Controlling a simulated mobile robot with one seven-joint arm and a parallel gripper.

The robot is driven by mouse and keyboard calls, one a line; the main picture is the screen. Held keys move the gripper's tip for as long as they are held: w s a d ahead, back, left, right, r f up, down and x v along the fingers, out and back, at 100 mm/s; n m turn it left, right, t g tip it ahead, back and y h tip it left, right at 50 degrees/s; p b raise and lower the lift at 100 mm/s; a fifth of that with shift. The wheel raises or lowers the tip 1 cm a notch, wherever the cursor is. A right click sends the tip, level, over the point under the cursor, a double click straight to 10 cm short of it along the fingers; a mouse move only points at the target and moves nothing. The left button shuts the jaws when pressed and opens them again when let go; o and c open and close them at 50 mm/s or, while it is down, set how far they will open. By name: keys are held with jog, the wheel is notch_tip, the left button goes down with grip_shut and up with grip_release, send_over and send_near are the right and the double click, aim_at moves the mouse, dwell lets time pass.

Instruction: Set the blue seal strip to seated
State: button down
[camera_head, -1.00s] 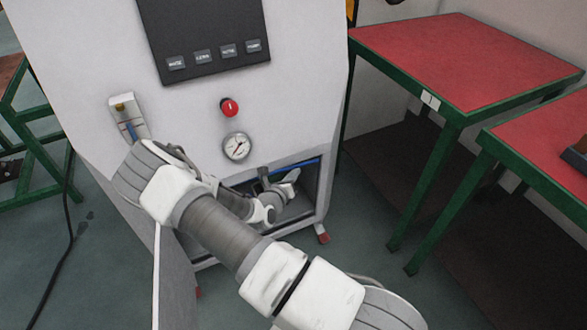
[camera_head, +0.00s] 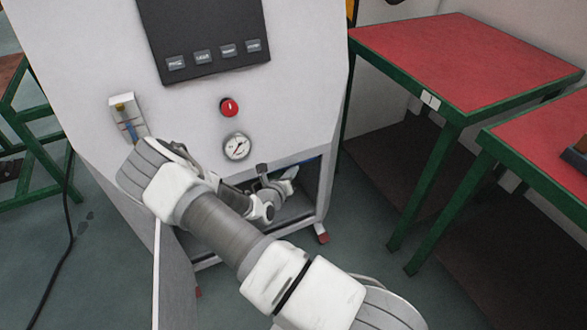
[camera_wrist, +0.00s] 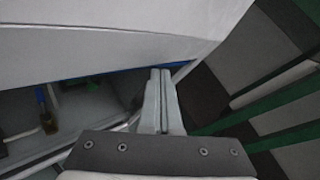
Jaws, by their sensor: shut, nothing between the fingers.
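The blue seal strip (camera_wrist: 130,69) shows in the wrist view as a thin blue line along the upper edge of the open compartment in the white cabinet. My gripper (camera_wrist: 160,72) is shut and empty, with its fingertips at or very near the strip's right part; I cannot tell if they touch. In the head view my gripper (camera_head: 291,175) is at the upper right of the compartment opening. There the strip is barely visible under the cabinet's lower front edge. My arm covers the opening's left part.
An open door (camera_head: 185,275) hangs at lower left. Red-topped tables (camera_head: 465,60) stand to the right.

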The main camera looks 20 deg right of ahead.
jog(key=shift+w, duration=0.5)
dwell(0.5)
jog(key=shift+s+p, duration=1.1)
jog(key=shift+s, duration=0.65)
jog(key=shift+a, duration=0.1)
jog(key=s+p, duration=0.2)
jog(key=s, duration=0.3)
jog(key=shift+a, duration=0.1)
jog(key=shift+r, duration=0.1)
